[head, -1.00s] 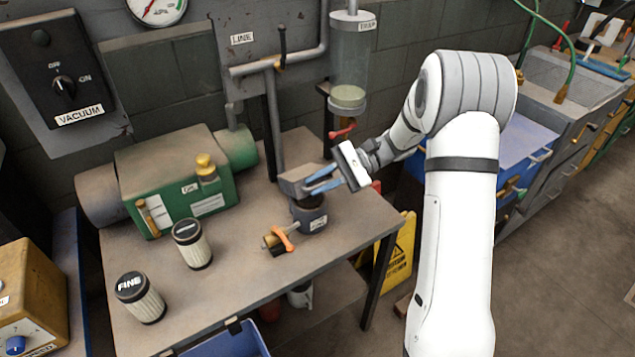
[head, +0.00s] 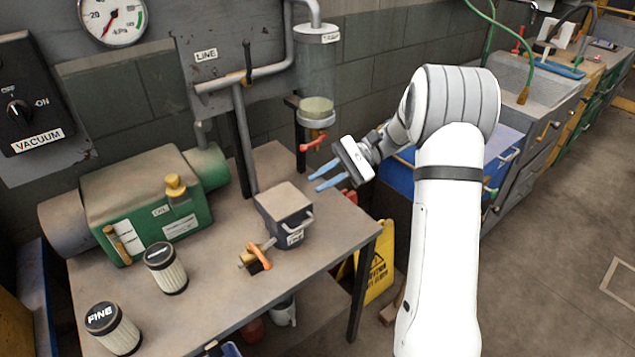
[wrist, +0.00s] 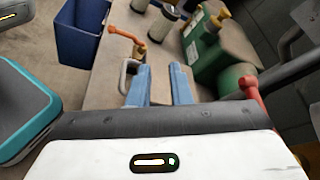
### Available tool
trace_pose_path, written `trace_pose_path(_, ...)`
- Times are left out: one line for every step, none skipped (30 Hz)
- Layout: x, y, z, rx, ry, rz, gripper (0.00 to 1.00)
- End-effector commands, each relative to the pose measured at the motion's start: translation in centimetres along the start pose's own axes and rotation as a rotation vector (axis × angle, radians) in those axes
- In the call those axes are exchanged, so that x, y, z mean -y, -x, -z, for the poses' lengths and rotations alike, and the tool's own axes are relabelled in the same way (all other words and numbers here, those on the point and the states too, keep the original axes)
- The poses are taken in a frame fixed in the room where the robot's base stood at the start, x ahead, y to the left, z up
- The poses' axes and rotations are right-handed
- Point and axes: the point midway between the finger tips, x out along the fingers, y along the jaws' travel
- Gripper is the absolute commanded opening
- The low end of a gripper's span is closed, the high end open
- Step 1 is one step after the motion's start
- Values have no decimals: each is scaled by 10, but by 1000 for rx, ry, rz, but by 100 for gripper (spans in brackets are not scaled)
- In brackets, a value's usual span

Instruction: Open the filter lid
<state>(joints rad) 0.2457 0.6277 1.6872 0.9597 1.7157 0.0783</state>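The filter housing (head: 292,239) is a dark box on the bench with an orange-handled valve (head: 259,256) at its front left. Its filter lid (head: 284,201) has a flat, light top, lies level over the housing and looks closed. A grey loop handle (head: 302,224) is on its right front side; a loop also shows left of my fingers in the wrist view (wrist: 127,75). My gripper (head: 323,177) is up and right of the lid, apart from it. Its two blue fingers are spread with nothing visibly held between them. The housing's inside is hidden.
Two filter cartridges, one marked FINE (head: 114,328) and another (head: 166,268), stand at the bench's left. A green pump (head: 150,205) is behind them. A clear trap (head: 317,75) and a red-handled valve (head: 318,142) hang close behind my gripper. A blue bin (wrist: 88,32) is below the bench.

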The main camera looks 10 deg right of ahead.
Motion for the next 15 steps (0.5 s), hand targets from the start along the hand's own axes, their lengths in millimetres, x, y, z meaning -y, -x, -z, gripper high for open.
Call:
trace_pose_path(0, 0, 0, 0, 0, 0, 18)
trace_pose_path(0, 0, 0, 0, 0, 0, 18)
trace_pose_path(0, 0, 0, 0, 0, 0, 18)
trace_pose_path(0, 0, 0, 0, 0, 0, 18)
trace_pose_path(0, 0, 0, 0, 0, 0, 18)
trace_pose_path(0, 0, 0, 0, 0, 0, 18)
trace_pose_path(0, 0, 0, -1, 0, 0, 18)
trace_pose_path(0, 0, 0, -2, 0, -1, 18)
trace_pose_path(0, -1, -2, -6, 2, -6, 18)
trace_pose_path(-1, -1, -4, -12, 5, -14, 18)
trace_pose_path(-1, -2, -8, -22, 9, -25, 18)
trace_pose_path(-3, -5, -13, -39, 14, -44, 18)
trace_pose_path(-5, -6, -18, -56, 21, -64, 18)
trace_pose_path(-7, -9, -24, -77, 29, -86, 18)
trace_pose_path(-12, -12, -34, -108, 41, -121, 18)
